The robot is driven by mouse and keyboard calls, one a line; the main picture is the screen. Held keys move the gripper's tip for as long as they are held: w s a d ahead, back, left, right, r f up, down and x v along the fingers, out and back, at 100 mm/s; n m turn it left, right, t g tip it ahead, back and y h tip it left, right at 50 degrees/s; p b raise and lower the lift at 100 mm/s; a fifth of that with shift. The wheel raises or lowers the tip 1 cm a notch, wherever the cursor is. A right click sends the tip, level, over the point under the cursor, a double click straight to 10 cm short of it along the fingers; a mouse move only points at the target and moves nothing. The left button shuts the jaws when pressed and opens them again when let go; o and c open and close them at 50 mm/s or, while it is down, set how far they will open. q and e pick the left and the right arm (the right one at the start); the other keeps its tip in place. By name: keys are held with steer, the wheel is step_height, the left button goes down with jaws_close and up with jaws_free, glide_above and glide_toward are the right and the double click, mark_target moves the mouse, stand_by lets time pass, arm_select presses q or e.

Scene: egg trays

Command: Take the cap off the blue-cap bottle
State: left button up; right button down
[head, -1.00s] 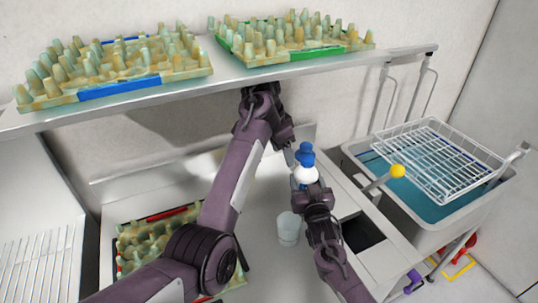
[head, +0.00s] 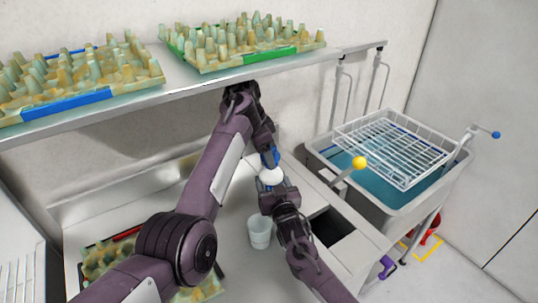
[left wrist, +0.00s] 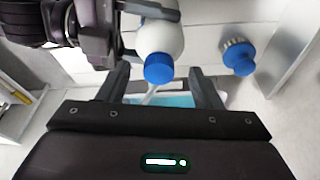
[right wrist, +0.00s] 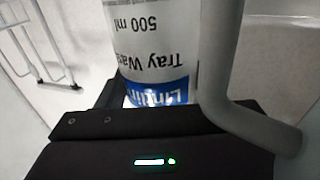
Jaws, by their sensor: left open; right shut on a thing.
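The bottle (head: 271,177) is white with a blue cap (left wrist: 158,68). My right gripper (head: 273,188) is shut on the bottle's body and holds it above the worktop. In the right wrist view the bottle (right wrist: 150,55) shows its upside-down label. My left gripper (head: 268,150) is open and close to the cap end. In the left wrist view the cap lies between the lines of the two fingers, just ahead of their tips, and looks untouched. In the head view my left gripper partly hides the blue part beside the bottle.
A blue-backed brush (left wrist: 240,55) is right of the cap in the left wrist view. A clear cup (head: 260,232) stands on the worktop below my right gripper. Egg trays (head: 240,45) fill the shelf above. A sink with a wire rack (head: 395,150) is at the right.

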arm_select(q)
steer(key=shift+w+d+f, duration=0.1)
steer(key=shift+w+d, duration=0.1)
steer(key=shift+d, duration=0.35)
steer(key=shift+d+f, duration=0.1)
steer(key=shift+f, duration=0.35)
steer(key=c, duration=1.2)
steer(key=n, duration=0.2)
steer(key=shift+f+n+t+y, duration=0.1)
steer(key=shift+n+t+y, duration=0.2)
steer(key=shift+n, duration=0.1)
steer(key=n, duration=0.4)
steer(key=shift+s+d+t+y, duration=0.1)
steer(key=shift+t+y, duration=0.2)
steer(key=shift+t, duration=0.1)
